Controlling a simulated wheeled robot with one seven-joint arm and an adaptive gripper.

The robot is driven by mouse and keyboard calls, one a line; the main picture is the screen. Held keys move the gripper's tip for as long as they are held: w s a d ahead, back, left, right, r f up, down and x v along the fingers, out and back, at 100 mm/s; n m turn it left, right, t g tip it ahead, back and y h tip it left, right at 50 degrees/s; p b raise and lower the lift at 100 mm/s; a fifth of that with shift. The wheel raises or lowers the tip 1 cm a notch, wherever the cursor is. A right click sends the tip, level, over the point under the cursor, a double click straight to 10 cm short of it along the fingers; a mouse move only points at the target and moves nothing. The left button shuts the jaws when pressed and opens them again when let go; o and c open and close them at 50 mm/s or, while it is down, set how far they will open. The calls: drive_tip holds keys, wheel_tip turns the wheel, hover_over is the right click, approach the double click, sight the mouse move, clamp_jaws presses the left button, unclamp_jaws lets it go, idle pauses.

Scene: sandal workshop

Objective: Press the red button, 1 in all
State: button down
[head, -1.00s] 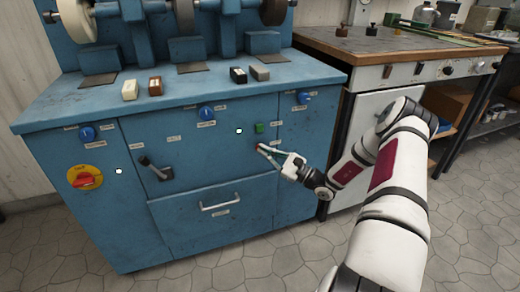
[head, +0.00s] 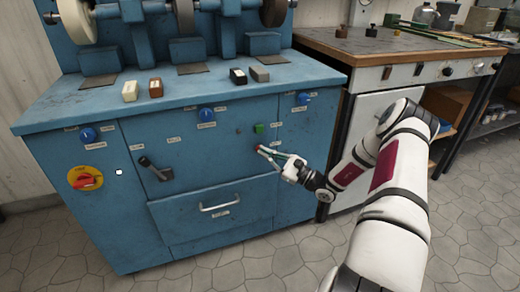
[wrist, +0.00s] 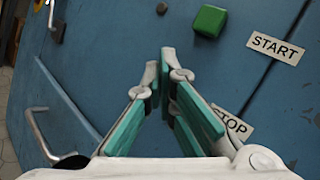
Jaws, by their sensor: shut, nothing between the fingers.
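The red button (head: 258,147) shows as a small red spot on the front of the blue machine (head: 215,170), below the green button (head: 259,128). My gripper (head: 261,150) is shut and empty, with its fingertips at the red button. I cannot tell from the head view whether they press it. In the wrist view my gripper (wrist: 167,55) points at the blue panel and hides the red button. The green button (wrist: 210,21) lies beyond the fingertips, beside the START label (wrist: 275,47). The STOP label (wrist: 232,126) is partly covered by a finger.
A drawer handle (head: 219,207), a dark lever (head: 155,169) and a yellow and red rotary switch (head: 85,178) are on the machine front. A small lamp (head: 239,131) left of the green button is dark. A wooden-topped bench (head: 390,46) stands to the right.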

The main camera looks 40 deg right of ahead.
drive_tip(key=shift+s+a, duration=0.15)
drive_tip(key=shift+s, duration=0.25)
drive_tip(key=shift+s+a+p, duration=0.25)
drive_tip(key=shift+s+p, duration=0.15)
drive_tip(key=shift+s, duration=0.4)
drive_tip(key=shift+s+a+p, duration=0.2)
drive_tip(key=shift+s+p, duration=0.2)
drive_tip(key=shift+s, duration=0.45)
drive_tip(key=shift+s+a+p, duration=0.25)
drive_tip(key=shift+s+p, duration=0.15)
drive_tip(key=shift+s, duration=0.4)
